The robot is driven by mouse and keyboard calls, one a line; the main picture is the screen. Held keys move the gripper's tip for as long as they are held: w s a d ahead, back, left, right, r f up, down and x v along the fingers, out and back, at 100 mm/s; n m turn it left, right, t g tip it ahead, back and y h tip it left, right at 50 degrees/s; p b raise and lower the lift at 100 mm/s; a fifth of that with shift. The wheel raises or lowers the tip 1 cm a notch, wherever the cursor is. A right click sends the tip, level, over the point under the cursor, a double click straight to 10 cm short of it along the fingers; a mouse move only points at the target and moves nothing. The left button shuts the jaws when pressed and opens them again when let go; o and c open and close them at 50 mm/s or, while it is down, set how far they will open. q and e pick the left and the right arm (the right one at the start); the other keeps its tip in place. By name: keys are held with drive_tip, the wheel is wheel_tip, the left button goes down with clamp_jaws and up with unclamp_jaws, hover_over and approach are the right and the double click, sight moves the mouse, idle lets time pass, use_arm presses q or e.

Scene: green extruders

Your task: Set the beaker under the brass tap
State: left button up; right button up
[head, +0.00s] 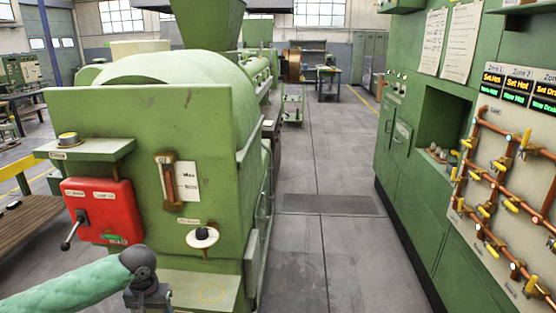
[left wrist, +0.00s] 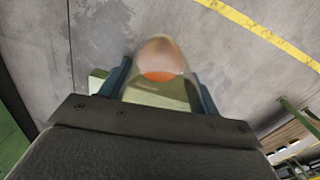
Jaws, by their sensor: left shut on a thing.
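My left gripper (left wrist: 161,74) is shut on a clear, rounded glass thing, seemingly the beaker (left wrist: 158,52), with orange showing through it. In the head view my left arm comes in at the bottom left, with its wrist in front of the green machine; the beaker cannot be made out there. The machine's front (head: 130,115) carries a brass-framed gauge (head: 170,183) and a round white fitting with a black knob (head: 202,237). I cannot tell which fitting is the brass tap. My right gripper is out of view.
A red switch box (head: 100,205) with a lever sits left of the gauge, under a green shelf (head: 85,149). The grey floor aisle (head: 325,235) between is clear.

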use_arm(q)
drive_tip(key=d+r, duration=0.1)
drive_tip(key=d, duration=1.2)
drive_tip(key=shift+w+r+m, duration=0.15)
drive_tip(key=shift+r+m, duration=0.1)
drive_tip(key=shift+m, duration=0.05)
drive_tip(key=shift+w+a+r, duration=0.1)
drive_tip(key=shift+a, duration=0.05)
